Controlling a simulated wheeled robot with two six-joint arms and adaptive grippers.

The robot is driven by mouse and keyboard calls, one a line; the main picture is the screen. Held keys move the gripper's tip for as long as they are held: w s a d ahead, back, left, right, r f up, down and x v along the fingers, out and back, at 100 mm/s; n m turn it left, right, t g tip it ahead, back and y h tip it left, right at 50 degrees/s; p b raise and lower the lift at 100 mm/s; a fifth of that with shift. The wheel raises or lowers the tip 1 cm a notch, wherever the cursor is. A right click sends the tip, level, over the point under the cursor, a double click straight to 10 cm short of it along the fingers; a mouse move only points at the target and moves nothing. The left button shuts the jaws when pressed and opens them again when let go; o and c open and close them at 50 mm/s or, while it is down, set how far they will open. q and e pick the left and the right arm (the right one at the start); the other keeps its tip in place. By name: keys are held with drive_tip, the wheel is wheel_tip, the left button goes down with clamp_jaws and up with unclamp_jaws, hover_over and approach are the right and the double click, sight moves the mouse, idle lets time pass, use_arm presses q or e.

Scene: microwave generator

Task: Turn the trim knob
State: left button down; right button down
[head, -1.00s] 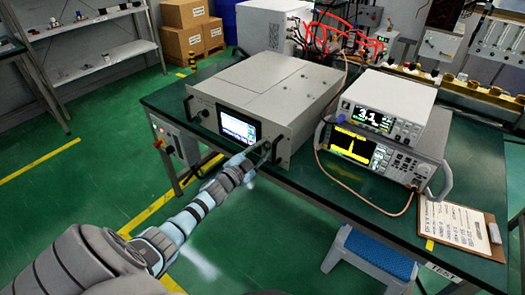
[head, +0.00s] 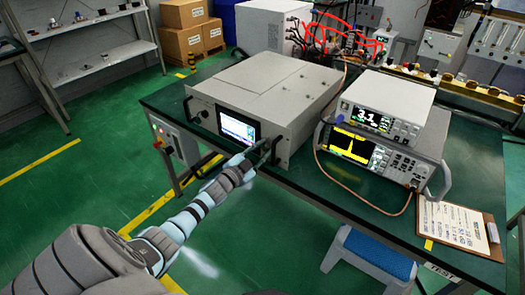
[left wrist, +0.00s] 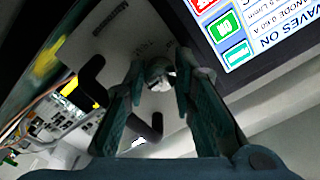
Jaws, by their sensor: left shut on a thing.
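The grey generator (head: 265,90) stands on the green bench with its lit screen (head: 238,128) facing me. The screen also shows in the left wrist view (left wrist: 245,35). My left gripper (head: 266,147) is at the front panel, just right of the screen. My right gripper is not in view.
A panel handle (head: 280,148) is close to the right of my left gripper. Two stacked instruments (head: 385,130) with a copper cable stand to the right. A clipboard (head: 460,228) lies at the bench's right front. A blue-topped stool (head: 378,255) stands below.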

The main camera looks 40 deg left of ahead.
use_arm(q)
drive_tip(key=shift+f+n+p, duration=0.1)
drive_tip(key=shift+n+p, duration=0.2)
drive_tip(key=shift+n, duration=0.2)
drive_tip(key=n+p, duration=0.1)
drive_tip(key=n, duration=0.1)
drive_tip(key=shift+n, duration=0.3)
drive_tip(key=shift+f+n+p, duration=0.1)
drive_tip(key=shift+n+p, duration=0.35)
drive_tip(key=shift+n, duration=1.15)
drive_tip(key=shift+s, duration=0.1)
drive_tip(key=c, duration=1.3)
unclamp_jaws()
drive_tip(key=shift+c, duration=0.2)
